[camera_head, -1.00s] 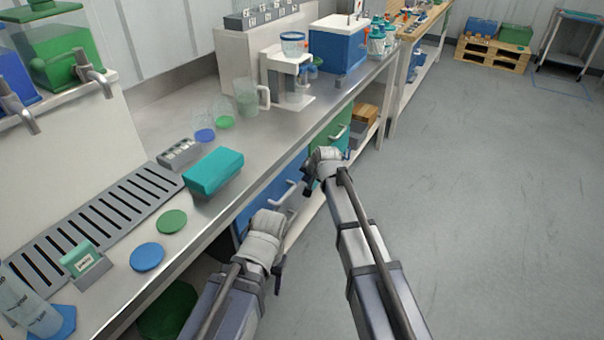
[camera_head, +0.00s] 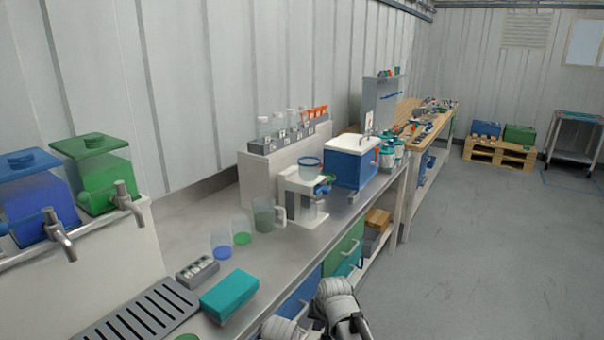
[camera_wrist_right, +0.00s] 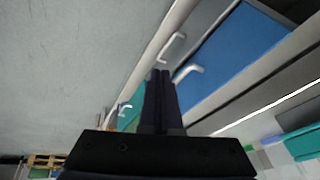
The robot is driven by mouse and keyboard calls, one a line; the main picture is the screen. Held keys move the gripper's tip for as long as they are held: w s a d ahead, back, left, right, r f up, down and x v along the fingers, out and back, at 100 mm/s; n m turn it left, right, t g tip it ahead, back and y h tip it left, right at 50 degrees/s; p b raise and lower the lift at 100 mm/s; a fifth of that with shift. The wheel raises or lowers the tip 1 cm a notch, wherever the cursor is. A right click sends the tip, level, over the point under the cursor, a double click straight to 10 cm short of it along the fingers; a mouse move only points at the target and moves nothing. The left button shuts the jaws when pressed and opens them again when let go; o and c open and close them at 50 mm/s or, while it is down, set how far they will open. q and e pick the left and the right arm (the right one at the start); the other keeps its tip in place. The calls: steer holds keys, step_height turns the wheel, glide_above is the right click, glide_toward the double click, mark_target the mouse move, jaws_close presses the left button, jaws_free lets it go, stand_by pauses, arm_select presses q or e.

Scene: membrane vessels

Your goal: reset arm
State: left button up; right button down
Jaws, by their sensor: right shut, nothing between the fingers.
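My right gripper (camera_head: 324,308) is at the bottom middle of the head view, beside the front of the counter. In the right wrist view its two dark fingers (camera_wrist_right: 160,88) are together with nothing between them. Blue and green drawer fronts with pale handles are beyond the fingertips.
The steel counter (camera_head: 190,232) holds a teal box (camera_head: 229,296), a white dispenser (camera_head: 304,192), a blue cooler (camera_head: 352,162) and tapped tanks (camera_head: 98,172). Open floor (camera_head: 480,250) lies on the right. A pallet (camera_head: 498,150) stands far back.

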arm_select(q)
step_height(320, 180, up, 7)
steer(key=p, duration=0.5)
arm_select(e)
steer(key=s+r+n+g+h, duration=0.1)
steer(key=s+r+n+g, duration=0.1)
steer(key=s, duration=0.7)
steer(key=s+r+n+g+h, duration=0.1)
steer(key=s+r+n+g, duration=0.1)
steer(key=s, duration=0.8)
steer(key=shift+s+d+r+n+h, duration=0.25)
steer(key=shift+d+r+n+h, duration=0.2)
steer(key=shift+r+n, duration=0.35)
